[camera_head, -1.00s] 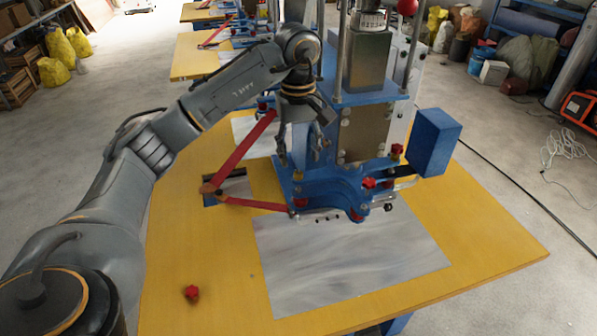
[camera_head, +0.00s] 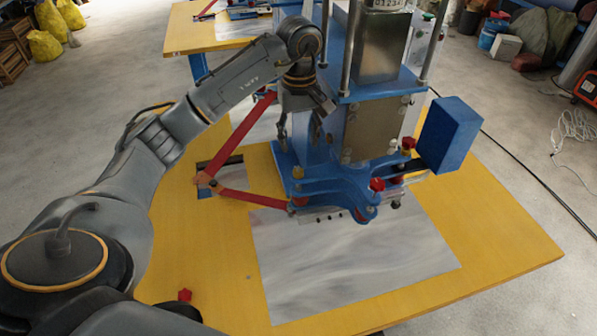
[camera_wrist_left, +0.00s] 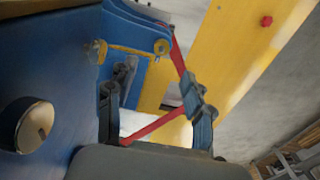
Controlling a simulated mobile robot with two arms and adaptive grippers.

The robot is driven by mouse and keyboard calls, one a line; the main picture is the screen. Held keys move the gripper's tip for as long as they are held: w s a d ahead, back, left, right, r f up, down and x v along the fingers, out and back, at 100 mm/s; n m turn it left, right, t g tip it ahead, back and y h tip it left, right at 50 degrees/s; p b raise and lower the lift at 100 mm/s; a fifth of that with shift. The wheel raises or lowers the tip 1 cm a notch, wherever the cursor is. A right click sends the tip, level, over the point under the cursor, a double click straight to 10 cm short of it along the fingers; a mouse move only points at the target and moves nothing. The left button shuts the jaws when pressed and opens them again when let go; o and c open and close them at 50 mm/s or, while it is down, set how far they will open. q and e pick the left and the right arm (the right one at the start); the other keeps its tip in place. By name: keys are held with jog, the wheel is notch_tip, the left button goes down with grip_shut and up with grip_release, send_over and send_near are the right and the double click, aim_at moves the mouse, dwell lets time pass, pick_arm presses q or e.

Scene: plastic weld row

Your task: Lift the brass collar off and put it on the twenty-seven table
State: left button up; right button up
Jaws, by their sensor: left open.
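A small brass-coloured piece (camera_head: 298,172), likely the brass collar, sits on the left front of the blue press (camera_head: 318,155). In the left wrist view two brass-coloured round parts show on the blue frame, one at the left (camera_wrist_left: 95,52) and a ring at the right (camera_wrist_left: 162,47); I cannot tell which is the collar. My left gripper (camera_head: 303,138) points down beside the press column, above and behind the brass piece. Its fingers (camera_wrist_left: 155,115) are apart with nothing between them. The yellow table (camera_head: 500,250) bears the press; no table number is readable. My right gripper is out of view.
A red jointed arm (camera_head: 240,195) folds out left of the press. A blue box (camera_head: 450,135) juts out at its right. A red knob (camera_head: 185,295) lies near the table's front left. A second yellow table (camera_head: 190,35) stands behind. The grey sheet (camera_head: 355,265) in front is clear.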

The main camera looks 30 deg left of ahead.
aim_at(298, 173)
pick_arm(q)
notch_tip(298, 173, down, 3)
jog(key=shift+r+p, duration=0.15)
jog(key=shift+p, duration=0.2)
jog(key=shift+w+a+f, duration=0.1)
jog(key=shift+f, duration=0.4)
jog(key=f+p, duration=0.2)
jog(key=f, duration=0.1)
jog(key=f+p, duration=0.1)
jog(key=shift+s+f, duration=0.3)
jog(key=shift+f, duration=0.2)
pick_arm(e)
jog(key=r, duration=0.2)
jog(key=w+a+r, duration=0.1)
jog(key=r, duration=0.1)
pick_arm(q)
grip_shut()
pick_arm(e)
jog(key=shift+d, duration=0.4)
